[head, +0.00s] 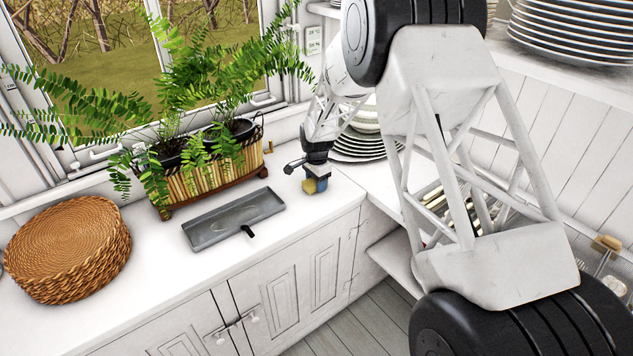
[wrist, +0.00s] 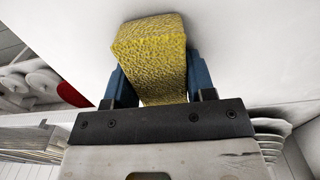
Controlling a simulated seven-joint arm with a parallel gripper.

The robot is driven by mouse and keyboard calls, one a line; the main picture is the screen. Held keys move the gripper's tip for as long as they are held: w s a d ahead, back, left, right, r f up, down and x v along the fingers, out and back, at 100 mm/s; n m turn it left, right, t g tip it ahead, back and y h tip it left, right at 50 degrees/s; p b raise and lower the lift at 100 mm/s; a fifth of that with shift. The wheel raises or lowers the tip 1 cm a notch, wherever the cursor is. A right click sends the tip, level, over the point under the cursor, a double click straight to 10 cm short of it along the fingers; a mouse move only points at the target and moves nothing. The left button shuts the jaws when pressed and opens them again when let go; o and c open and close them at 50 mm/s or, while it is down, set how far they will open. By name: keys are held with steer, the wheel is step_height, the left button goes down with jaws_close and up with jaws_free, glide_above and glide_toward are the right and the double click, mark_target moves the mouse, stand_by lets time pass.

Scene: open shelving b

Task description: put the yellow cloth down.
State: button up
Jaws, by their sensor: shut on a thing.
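The yellow cloth (wrist: 152,62) is a thick, textured yellow block in the wrist view. My gripper (wrist: 155,85) is shut on it, with a blue finger on each side. In the head view my gripper (head: 317,185) is at the right part of the white counter (head: 170,285), near its corner. The cloth (head: 309,187) shows there as a small yellow patch beside the blue fingers. It is low over the counter top; I cannot tell whether it touches it.
A grey tray (head: 234,218) lies left of my gripper. Behind it stands a basket planter (head: 212,180) with ferns. A woven round basket (head: 68,248) is at the far left. Stacked plates (head: 358,148) stand behind my gripper. The counter's front strip is clear.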

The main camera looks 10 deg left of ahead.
steer(key=o, duration=1.3)
steer(key=shift+r, duration=0.15)
step_height(320, 180, up, 12)
steer(key=shift+r, duration=0.1)
stand_by(0.5)
